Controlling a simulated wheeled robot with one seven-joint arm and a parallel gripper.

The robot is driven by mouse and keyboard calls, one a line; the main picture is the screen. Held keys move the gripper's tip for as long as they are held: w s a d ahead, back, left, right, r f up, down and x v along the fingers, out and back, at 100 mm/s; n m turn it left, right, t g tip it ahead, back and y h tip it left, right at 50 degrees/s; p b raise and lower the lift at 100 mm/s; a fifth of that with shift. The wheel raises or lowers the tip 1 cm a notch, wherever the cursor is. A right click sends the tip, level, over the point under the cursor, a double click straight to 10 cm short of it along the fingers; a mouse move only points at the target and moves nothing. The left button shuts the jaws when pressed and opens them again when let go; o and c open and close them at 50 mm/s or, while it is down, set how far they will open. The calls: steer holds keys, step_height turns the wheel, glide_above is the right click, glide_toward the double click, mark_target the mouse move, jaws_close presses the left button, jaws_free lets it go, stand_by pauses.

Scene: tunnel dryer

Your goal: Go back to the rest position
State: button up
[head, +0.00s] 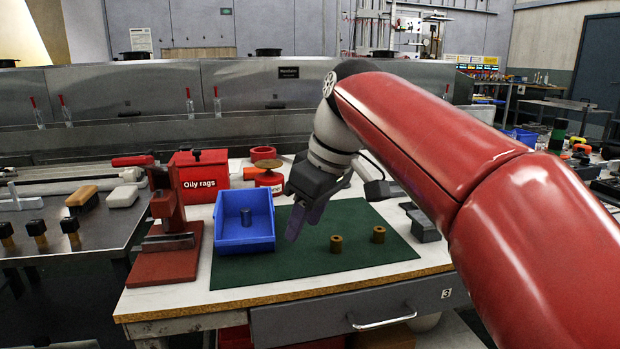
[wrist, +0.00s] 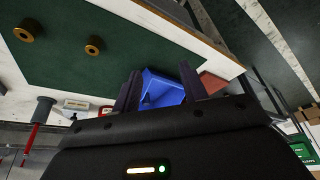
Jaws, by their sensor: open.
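My gripper (head: 297,221) is open and empty. It hangs above the green mat (head: 300,262), to the right of the blue bin (head: 230,238) in the head view. In the wrist view the two fingers (wrist: 158,92) stand apart, with the blue bin (wrist: 163,90) showing between them. My red arm reaches in from the right and hides part of the bench behind it.
Two brass-coloured bushings (head: 336,244) (head: 379,234) stand on the mat. A red press (head: 168,225) and an oily rags box (head: 198,175) stand at left. A grey block (head: 423,226) is at right.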

steer(key=s+d+f+m+t+h, duration=0.3)
steer(key=s+d+f+m, duration=0.8)
steer(key=s+d+f, duration=0.5)
step_height(320, 180, down, 4)
steer(key=shift+s+r, duration=0.15)
steer(key=shift+s, duration=0.7)
